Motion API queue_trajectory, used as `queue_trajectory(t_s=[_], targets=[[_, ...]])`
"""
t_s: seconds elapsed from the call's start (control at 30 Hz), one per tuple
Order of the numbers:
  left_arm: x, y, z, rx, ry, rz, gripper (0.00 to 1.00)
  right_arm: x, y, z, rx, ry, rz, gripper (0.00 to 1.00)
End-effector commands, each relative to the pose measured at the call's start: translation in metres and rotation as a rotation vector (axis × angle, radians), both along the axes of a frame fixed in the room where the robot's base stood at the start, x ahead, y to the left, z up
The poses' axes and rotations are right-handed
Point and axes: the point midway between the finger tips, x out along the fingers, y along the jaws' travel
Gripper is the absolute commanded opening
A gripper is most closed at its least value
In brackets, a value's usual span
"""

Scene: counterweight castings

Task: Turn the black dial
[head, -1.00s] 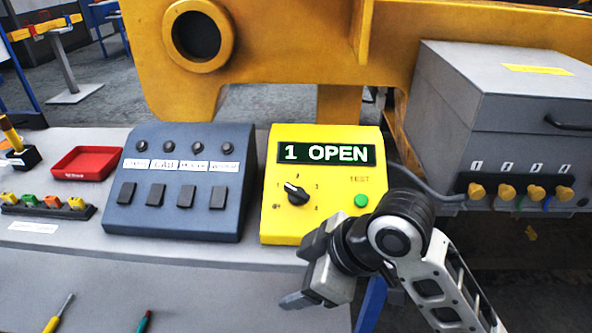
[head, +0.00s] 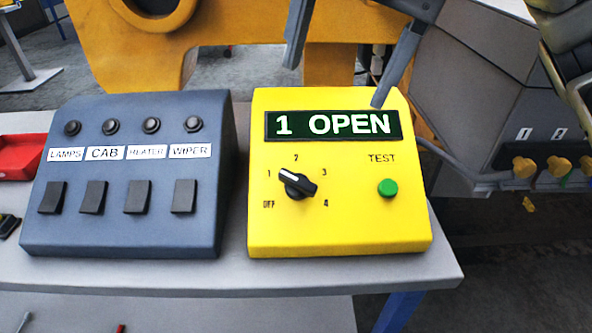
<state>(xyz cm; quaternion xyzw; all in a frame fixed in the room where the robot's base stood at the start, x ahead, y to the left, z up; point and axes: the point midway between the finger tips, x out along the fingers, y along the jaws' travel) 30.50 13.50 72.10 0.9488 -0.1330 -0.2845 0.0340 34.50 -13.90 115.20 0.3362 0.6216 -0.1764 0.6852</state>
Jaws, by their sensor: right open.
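The black dial (head: 296,185) is on the front of the yellow tester box (head: 340,228). Its white mark points up and left, toward the 1. Printed around it are OFF, 1, 2, 3 and 4. The display (head: 333,124) above reads "1 OPEN". A green TEST button (head: 387,188) is right of the dial. My right gripper (head: 335,84) comes in from the top right. Its two grey fingers are wide apart, over the top of the box, with nothing between them. It is apart from the dial. My left gripper is not in view.
A dark blue switch box (head: 130,232) with LAMPS, CAB, HEATER and WIPER labels stands left of the tester. A red tray (head: 22,158) is at the far left. A grey box (head: 495,105) with yellow connectors is at the right. The bench strip before the tester is clear.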

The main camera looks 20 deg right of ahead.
Motion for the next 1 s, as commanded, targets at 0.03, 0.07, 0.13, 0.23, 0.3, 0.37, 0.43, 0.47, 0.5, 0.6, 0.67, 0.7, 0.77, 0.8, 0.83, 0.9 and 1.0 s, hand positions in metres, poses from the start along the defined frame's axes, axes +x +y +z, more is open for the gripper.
queue_trajectory(t_s=[0.03, 0.07, 0.13, 0.23, 0.3, 0.37, 0.43, 0.47, 0.5, 0.6, 0.67, 0.7, 0.77, 0.8, 0.83, 0.9, 1.0], targets=[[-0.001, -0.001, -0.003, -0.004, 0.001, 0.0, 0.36, 0.0, 0.001, -0.008, -0.001, 0.004, 0.004, 0.69], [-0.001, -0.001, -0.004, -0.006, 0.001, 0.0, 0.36, 0.001, 0.002, -0.013, -0.001, 0.004, 0.004, 0.69], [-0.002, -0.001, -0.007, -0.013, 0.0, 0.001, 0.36, 0.003, 0.005, -0.026, 0.0, 0.006, 0.004, 0.69], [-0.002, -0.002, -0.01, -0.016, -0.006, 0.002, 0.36, 0.006, 0.008, -0.047, 0.0, 0.006, 0.003, 0.69], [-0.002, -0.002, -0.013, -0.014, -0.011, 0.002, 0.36, 0.009, 0.011, -0.062, 0.001, 0.005, 0.003, 0.69], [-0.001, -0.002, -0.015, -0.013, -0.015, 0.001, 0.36, 0.011, 0.014, -0.075, 0.001, 0.005, 0.003, 0.69], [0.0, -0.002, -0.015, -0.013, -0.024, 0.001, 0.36, 0.014, 0.016, -0.089, 0.002, 0.005, 0.002, 0.69], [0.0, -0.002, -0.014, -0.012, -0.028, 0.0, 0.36, 0.015, 0.018, -0.096, 0.002, 0.005, 0.002, 0.69], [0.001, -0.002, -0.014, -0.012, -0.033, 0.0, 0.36, 0.016, 0.019, -0.104, 0.002, 0.004, 0.002, 0.69], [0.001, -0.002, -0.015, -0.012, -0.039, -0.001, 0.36, 0.019, 0.022, -0.12, 0.001, 0.003, 0.0, 0.69], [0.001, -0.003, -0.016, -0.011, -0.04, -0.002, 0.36, 0.021, 0.024, -0.129, 0.001, 0.002, 0.0, 0.69], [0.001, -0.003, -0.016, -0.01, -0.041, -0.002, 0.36, 0.022, 0.025, -0.134, 0.001, 0.002, 0.0, 0.69], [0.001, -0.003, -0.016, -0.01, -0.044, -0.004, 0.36, 0.023, 0.026, -0.14, 0.001, 0.002, 0.0, 0.69], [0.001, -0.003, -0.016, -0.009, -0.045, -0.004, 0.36, 0.024, 0.027, -0.143, 0.002, 0.001, 0.0, 0.69], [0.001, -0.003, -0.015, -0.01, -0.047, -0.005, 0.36, 0.024, 0.027, -0.145, 0.003, 0.0, 0.0, 0.69], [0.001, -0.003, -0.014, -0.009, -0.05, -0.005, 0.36, 0.025, 0.028, -0.148, 0.003, 0.0, 0.0, 0.69], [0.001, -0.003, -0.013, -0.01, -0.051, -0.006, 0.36, 0.025, 0.028, -0.149, 0.002, -0.001, 0.0, 0.69]])
